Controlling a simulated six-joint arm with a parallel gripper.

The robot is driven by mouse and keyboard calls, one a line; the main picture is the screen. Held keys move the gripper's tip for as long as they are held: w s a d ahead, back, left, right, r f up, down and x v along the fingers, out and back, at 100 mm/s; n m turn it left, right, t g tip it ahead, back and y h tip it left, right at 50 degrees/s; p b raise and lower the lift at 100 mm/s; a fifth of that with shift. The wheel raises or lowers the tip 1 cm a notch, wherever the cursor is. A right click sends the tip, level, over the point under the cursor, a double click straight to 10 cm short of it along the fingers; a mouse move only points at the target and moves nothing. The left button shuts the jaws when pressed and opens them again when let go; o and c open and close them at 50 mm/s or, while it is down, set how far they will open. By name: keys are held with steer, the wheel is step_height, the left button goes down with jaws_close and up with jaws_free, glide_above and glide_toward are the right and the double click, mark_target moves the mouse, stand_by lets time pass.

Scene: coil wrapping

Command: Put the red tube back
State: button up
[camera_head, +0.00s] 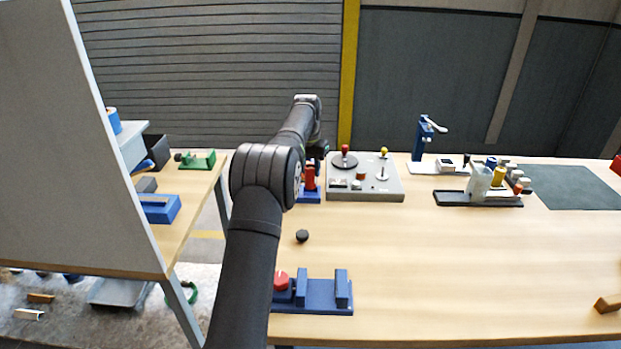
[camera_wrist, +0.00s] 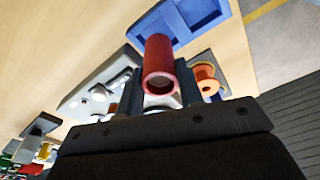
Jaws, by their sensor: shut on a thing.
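The red tube (camera_wrist: 157,60) is between the two fingers of my gripper (camera_wrist: 158,88), with its open end facing the wrist camera. My gripper is shut on it. The far end of the tube overlaps the edge of a blue holder (camera_wrist: 207,12) with recesses. In the head view the red tube (camera_head: 310,178) shows just right of my arm, upright over the blue holder (camera_head: 309,196). I cannot tell whether the tube touches the holder.
A grey panel (camera_head: 390,191) with knobs and a dark disc stands right of the holder. An orange spool (camera_wrist: 207,80) is close beside my gripper. A black knob (camera_head: 302,236) and a blue fixture (camera_head: 318,308) lie nearer. The table's middle right is clear.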

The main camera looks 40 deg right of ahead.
mark_target(310, 177)
steer(key=shift+f, duration=1.85)
steer(key=shift+f, duration=0.1)
steer(key=o, duration=1)
steer(key=shift+f, duration=0.1)
steer(key=shift+c, duration=0.2)
steer(key=r, duration=0.4)
steer(key=a+r, duration=0.1)
steer(key=r, duration=0.7)
steer(key=shift+s+a+r, duration=0.15)
steer(key=shift+s, duration=0.15)
